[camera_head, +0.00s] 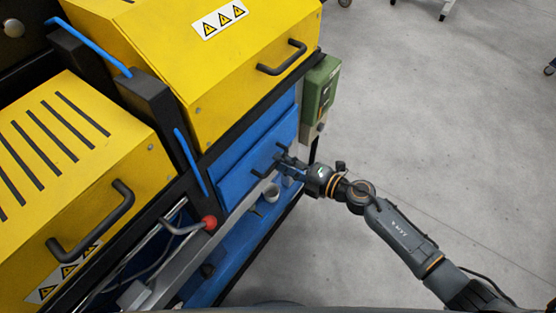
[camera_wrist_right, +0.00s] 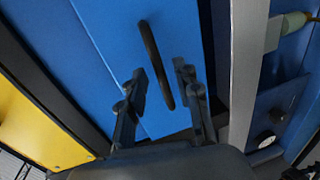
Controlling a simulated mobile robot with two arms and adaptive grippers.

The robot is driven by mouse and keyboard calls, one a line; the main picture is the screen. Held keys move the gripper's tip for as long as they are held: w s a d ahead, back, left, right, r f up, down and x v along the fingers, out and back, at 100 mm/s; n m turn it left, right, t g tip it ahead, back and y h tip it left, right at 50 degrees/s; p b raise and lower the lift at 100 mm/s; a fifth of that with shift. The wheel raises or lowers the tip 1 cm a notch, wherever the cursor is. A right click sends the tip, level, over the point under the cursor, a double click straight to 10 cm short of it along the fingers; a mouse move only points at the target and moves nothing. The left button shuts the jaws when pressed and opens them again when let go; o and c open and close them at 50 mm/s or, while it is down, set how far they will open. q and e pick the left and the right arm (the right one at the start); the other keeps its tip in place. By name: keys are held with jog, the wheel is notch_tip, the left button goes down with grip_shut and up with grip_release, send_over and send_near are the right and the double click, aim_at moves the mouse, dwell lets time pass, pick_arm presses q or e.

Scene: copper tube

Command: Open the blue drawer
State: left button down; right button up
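The blue drawer (camera_head: 233,176) is a flat blue front below the yellow hood in the head view, and it looks shut. In the wrist view its blue face (camera_wrist_right: 108,40) carries a curved black handle (camera_wrist_right: 154,62). My right gripper (camera_head: 271,162) is in front of the drawer. In the wrist view the right gripper (camera_wrist_right: 160,78) is open, with its fingers apart and the lower part of the handle between them. Whether either finger touches the handle I cannot tell. My left gripper is in neither view.
A green box (camera_head: 320,88) is on the machine's side above my right gripper. A red knob (camera_head: 210,222) on a lever sticks out at lower left of the drawer. A grey metal bar (camera_wrist_right: 247,60) runs beside the drawer. The floor (camera_head: 440,120) to the right is clear.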

jog(key=shift+x, duration=1.2)
grip_shut()
